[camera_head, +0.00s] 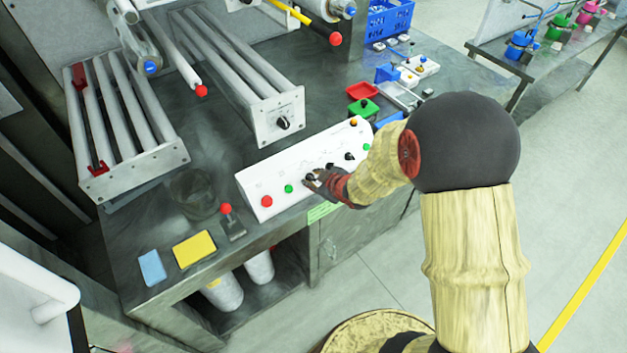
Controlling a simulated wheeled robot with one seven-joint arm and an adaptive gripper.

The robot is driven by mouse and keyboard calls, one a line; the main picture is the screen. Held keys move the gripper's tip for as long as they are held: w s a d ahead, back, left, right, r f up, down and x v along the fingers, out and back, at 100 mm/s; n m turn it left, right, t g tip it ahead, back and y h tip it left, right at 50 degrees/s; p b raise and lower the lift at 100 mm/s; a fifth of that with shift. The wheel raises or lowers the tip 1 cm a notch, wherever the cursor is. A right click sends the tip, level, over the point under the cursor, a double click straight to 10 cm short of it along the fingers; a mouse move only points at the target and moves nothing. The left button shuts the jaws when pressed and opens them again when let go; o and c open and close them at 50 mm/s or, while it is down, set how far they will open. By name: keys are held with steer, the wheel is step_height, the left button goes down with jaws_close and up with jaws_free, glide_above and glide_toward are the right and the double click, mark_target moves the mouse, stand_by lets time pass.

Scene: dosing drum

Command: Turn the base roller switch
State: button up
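A white control panel (275,177) with a sloped face stands near the front edge of the dark workbench. It carries red and green buttons and several black rotary switches. My arm reaches in from the right, and my gripper (313,182) is at the panel's lower middle, at a black switch (310,177). The gripper hides part of this switch and of the panel around it. I cannot tell whether the fingers are closed on the switch. Labels on the panel are too small to read. Another black switch (349,156) shows to the right of the gripper.
A roller unit with a black dial (283,123) stands behind the panel, and another roller rack (135,165) is at the left. A red-knobbed lever (229,222), a yellow pad (194,249) and a blue pad (152,267) are at the front left. Small coloured trays (363,91) lie behind my arm.

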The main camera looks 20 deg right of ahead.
steer(key=shift+w+a+f, duration=0.1)
steer(key=shift+w+f, duration=0.2)
steer(key=shift+c, duration=0.3)
jaws_close()
